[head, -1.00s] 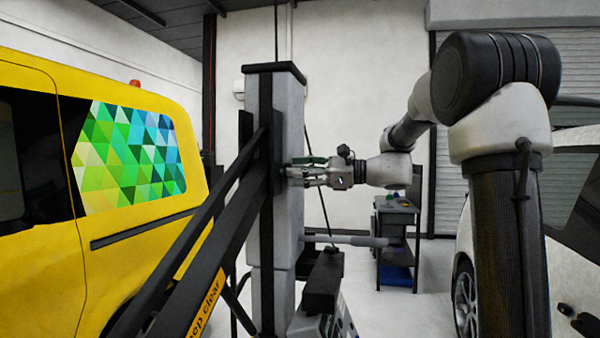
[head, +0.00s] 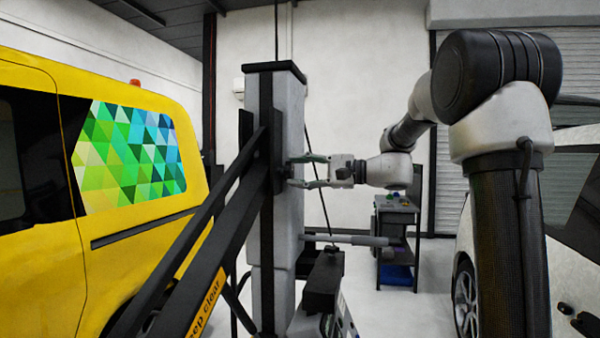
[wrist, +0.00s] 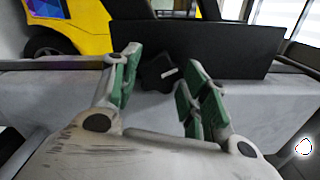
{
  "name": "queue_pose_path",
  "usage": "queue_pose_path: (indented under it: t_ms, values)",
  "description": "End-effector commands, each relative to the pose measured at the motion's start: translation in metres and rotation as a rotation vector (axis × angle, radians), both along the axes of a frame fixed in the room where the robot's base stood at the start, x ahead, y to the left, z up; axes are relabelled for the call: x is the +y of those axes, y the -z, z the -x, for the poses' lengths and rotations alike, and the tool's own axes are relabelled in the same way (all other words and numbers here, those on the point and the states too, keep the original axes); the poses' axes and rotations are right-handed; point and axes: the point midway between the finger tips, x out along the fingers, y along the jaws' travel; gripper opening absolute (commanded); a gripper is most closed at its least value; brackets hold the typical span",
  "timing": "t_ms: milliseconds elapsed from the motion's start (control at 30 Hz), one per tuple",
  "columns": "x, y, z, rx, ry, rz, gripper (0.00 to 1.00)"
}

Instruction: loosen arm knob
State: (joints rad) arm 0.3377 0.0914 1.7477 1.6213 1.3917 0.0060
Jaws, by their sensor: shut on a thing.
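The arm knob is a black, lobed knob (wrist: 160,73) on the side of the grey column (head: 290,220). In the wrist view it sits between the green-padded fingertips of my gripper (wrist: 158,82). In the head view my gripper (head: 292,172) reaches the column from the right, one finger above the other, with the dark knob partly seen between the tips. The fingers stand apart by about the knob's width and are shut on it. Exact pad contact is hard to see.
Black diagonal arms (head: 215,235) run down left from the column. A grey horizontal bar (head: 345,240) and a black box (head: 323,283) sit below my gripper. A yellow van (head: 40,250) stands left, a small cart (head: 398,240) behind, a white car (head: 570,220) right.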

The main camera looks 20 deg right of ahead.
Motion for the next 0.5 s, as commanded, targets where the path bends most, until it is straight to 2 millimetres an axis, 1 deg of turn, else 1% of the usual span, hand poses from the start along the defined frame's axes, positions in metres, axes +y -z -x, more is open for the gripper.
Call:
queue_pose_path:
  t_ms: [33, 233, 500]
  values:
    - [-0.0003, 0.0024, 0.0004, -0.011, -0.001, 0.011, 0.22]
    - [-0.0003, 0.0028, 0.0003, -0.056, -0.001, 0.038, 0.22]
    - [-0.0002, 0.0030, 0.0004, -0.070, -0.001, 0.046, 0.22]
